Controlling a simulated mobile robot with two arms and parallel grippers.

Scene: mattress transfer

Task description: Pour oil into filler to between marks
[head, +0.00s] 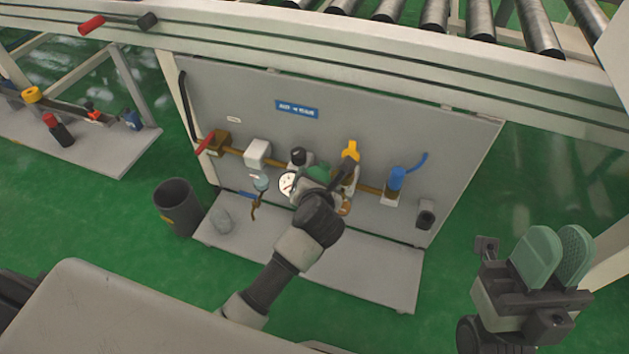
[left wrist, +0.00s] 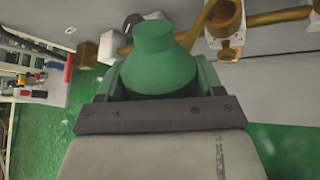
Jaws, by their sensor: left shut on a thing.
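A green oil bottle (left wrist: 158,68) is held in my left gripper (left wrist: 152,92), between its two fingers, in the left wrist view. In the head view a small part of the green bottle (head: 318,173) shows in front of the grey panel, by the brass line. My left gripper (head: 323,186) and wrist hide the rest of it, and part of the line behind. A grey unit with a clear bowl (head: 261,182) hangs on the line, left of a round white gauge (head: 288,185). I cannot make out the filler or the marks. My right gripper (head: 556,258) is open and empty at the lower right.
The grey panel (head: 330,112) stands under a roller conveyor (head: 440,15). On the line are a red-handled valve (head: 208,143), a yellow valve (head: 350,151) and a blue-topped part (head: 396,180). A dark bin (head: 177,205) and a grey lump (head: 221,220) are at the left.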

